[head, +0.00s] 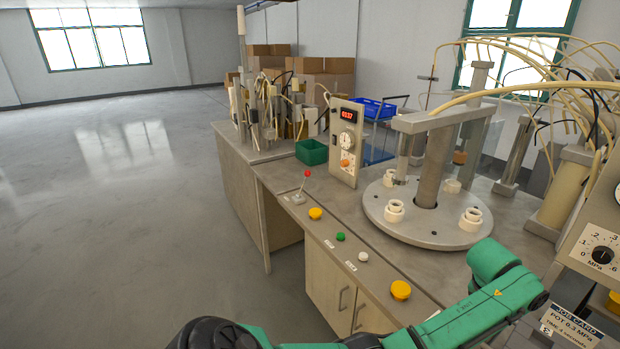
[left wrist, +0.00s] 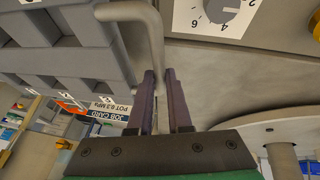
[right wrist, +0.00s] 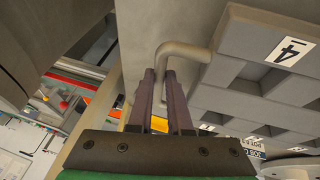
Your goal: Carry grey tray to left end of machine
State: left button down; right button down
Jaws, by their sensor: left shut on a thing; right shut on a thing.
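The grey tray shows in the left wrist view (left wrist: 62,55) and the right wrist view (right wrist: 262,75) as a block of square cells with white number tags. Each end has a bent grey bar handle. My left gripper (left wrist: 160,85) is shut on one handle (left wrist: 130,12). My right gripper (right wrist: 159,78) is shut on the other handle (right wrist: 188,50). Neither gripper shows in the head view, where only a green arm of mine crosses the lower right. The machine's round plate (head: 430,228) with white sockets stands on the bench beyond that arm.
A control box (head: 346,143) with a red display and a green bin (head: 311,152) stand farther left on the bench. A lever (head: 303,187) and coloured buttons line its front edge. A job card (head: 575,318) is at lower right. The floor (head: 120,230) left of the bench is clear.

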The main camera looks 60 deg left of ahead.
aim_at(285, 174)
jog(key=j+u, duration=0.1)
jog(key=u, duration=0.4)
jog(key=j+u, duration=0.1)
jog(key=u, duration=0.4)
jog(key=j+u, duration=0.1)
jog(key=u, duration=0.85)
jog(key=i+j+u, duration=0.15)
jog(key=u, duration=0.2)
jog(key=i+j+u, duration=0.1)
jog(key=u, duration=0.25)
jog(key=i+u, duration=0.4)
jog(key=i+z, duration=0.25)
jog(key=i, duration=0.35)
jog(key=i+j+z, duration=0.2)
jog(key=i, duration=0.4)
jog(key=i+l+z, duration=0.15)
jog(key=z, duration=0.25)
jog(key=i+z, duration=0.65)
jog(key=z, duration=0.2)
